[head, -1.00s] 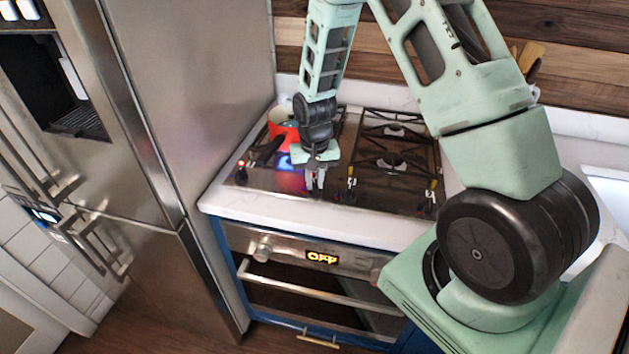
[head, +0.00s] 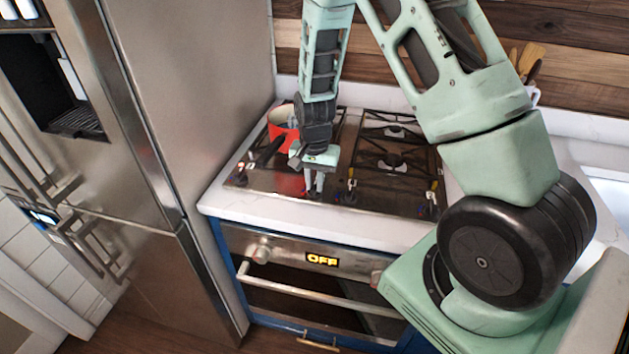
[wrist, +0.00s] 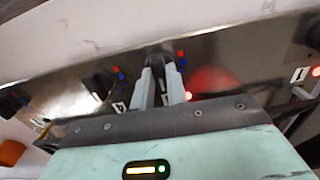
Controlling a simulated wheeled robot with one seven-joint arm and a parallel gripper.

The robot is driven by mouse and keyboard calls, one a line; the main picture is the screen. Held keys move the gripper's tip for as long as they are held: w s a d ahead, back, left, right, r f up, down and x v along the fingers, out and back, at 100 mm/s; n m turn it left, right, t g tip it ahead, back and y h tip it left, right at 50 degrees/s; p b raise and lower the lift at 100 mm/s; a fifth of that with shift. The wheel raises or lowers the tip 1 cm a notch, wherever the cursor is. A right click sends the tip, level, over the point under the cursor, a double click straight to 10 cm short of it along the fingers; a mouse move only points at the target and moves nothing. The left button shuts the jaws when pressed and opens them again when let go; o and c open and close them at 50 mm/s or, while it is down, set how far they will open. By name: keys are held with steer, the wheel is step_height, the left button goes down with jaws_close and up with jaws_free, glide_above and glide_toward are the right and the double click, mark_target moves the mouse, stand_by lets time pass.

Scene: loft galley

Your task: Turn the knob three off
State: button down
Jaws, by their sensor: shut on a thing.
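My gripper (head: 314,188) reaches down to the front strip of the cooktop (head: 270,199). In the wrist view my gripper (wrist: 161,82) is shut on a dark stove knob (wrist: 158,60), with a finger on each side of it. The number label of this knob is hidden. Another dark knob (wrist: 99,83) stands just left of it, near a label that looks like 4. A further knob (wrist: 314,36) is at the right edge, near the label 1 (wrist: 300,74). No flame shows under the red pot (head: 283,118).
The fridge (head: 200,90) rises close on the left. The right burner grates (head: 393,160) are empty. The oven display (head: 322,259) reads OFF.

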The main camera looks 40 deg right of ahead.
mark_target(314, 185)
steer(key=c, duration=1.4)
jaws_free()
steer(key=shift+r, duration=0.15)
step_height(314, 185, up, 17)
steer(key=b, duration=0.2)
steer(key=shift+r, duration=0.1)
steer(key=s+a+n+y, duration=0.1)
steer(key=s+a+n, duration=0.35)
steer(key=a, duration=0.35)
steer(key=s+a+n, duration=0.4)
steer(key=s+a, duration=0.1)
steer(key=a, duration=0.4)
steer(key=s+a+n, duration=0.3)
steer(key=s+n, duration=0.2)
steer(key=s, duration=0.2)
steer(key=s+a+n+b, duration=0.1)
steer(key=s+a+n, duration=0.3)
steer(key=s, duration=0.4)
steer(key=shift+a+f+n, duration=0.25)
steer(key=shift+f+n, duration=0.15)
steer(key=shift+n, duration=0.05)
